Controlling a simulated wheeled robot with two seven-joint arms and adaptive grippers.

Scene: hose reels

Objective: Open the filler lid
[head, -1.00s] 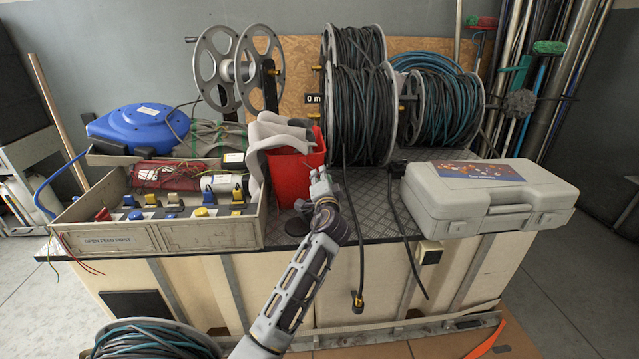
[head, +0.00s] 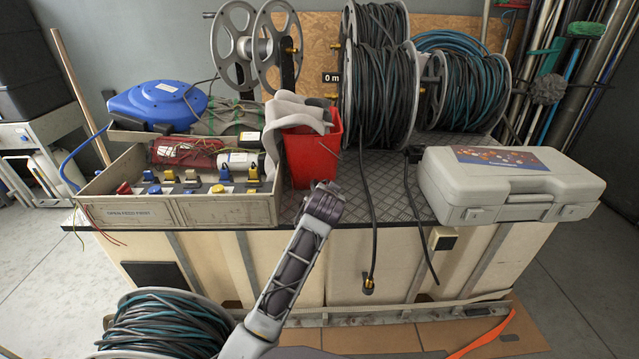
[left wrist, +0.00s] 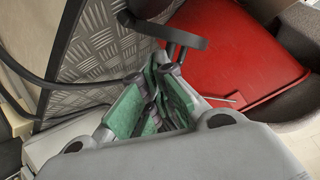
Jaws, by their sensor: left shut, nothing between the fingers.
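I cannot make out a filler lid for certain in either view. My left gripper (left wrist: 154,95) is shut and empty, its green finger pads together low over the bench top. In the head view my left wrist is at the front edge of the bench, just below the red bucket, and hides the fingers. In the left wrist view a dark grey bar (left wrist: 165,32) with a rounded end crosses just beyond the fingertips. I cannot tell whether it touches them or belongs to the lid. My right gripper is not in view.
The red bucket (head: 312,155) with grey cloth stands behind my wrist; it also shows in the left wrist view (left wrist: 235,50). A switch box (head: 228,208) is left, a grey case (head: 510,185) right. Black cables (head: 372,225) hang beside hose reels (head: 380,80).

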